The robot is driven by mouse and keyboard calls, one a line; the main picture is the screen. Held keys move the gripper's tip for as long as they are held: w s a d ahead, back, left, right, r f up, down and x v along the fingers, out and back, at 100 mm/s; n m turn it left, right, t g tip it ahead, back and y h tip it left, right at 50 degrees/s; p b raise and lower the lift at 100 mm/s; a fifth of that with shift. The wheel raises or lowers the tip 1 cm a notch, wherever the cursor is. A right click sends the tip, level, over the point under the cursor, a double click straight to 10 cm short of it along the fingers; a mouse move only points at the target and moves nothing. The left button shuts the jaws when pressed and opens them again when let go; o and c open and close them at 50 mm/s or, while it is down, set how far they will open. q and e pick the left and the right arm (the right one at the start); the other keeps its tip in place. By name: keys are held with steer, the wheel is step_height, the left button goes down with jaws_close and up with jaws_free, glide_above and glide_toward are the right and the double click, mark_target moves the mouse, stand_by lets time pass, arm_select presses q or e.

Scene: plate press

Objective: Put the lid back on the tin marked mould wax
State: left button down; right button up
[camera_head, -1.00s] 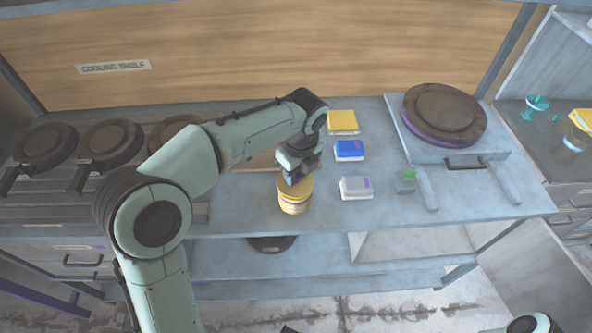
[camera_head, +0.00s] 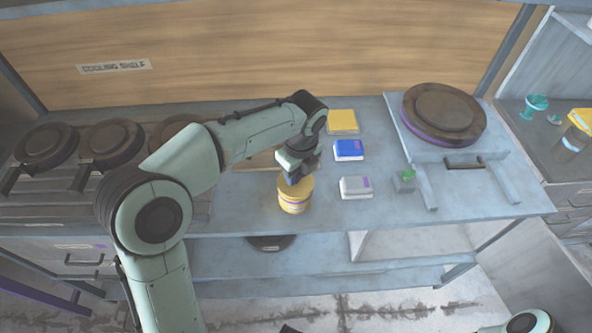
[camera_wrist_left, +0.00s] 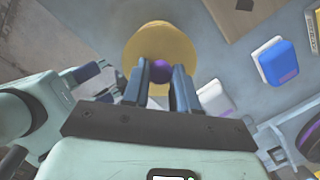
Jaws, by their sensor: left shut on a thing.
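The yellow tin (camera_head: 294,202) stands upright near the front edge of the bench, with the yellow lid (camera_head: 303,187) at its top. In the left wrist view the round yellow lid (camera_wrist_left: 135,52) has a purple knob (camera_wrist_left: 163,72) at its middle. My left gripper (camera_head: 297,177) is directly above the tin, its fingers (camera_wrist_left: 163,75) shut on the knob. The lid hides the tin below it in the wrist view. I cannot read the tin's marking, nor tell whether the lid is fully seated. My right gripper is not in view.
Yellow (camera_head: 342,121), blue (camera_head: 349,150) and white (camera_head: 356,187) boxes stand right of the tin. A press with a dark round plate (camera_head: 444,113) is further right. Several dark round plates (camera_head: 111,143) lie at the left. The bench is clear just in front of the white box.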

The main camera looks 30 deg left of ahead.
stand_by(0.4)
arm_select(q)
steer(key=shift+c, duration=1.6)
jaws_free()
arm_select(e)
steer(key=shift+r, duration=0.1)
arm_select(q)
steer(key=shift+r+p, duration=1.55)
steer(key=shift+r, duration=0.4)
steer(key=shift+r+p, duration=1.05)
steer(key=shift+r, duration=0.5)
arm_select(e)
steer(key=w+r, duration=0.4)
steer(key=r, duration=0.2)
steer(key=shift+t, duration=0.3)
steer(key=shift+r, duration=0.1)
arm_select(q)
jaws_close()
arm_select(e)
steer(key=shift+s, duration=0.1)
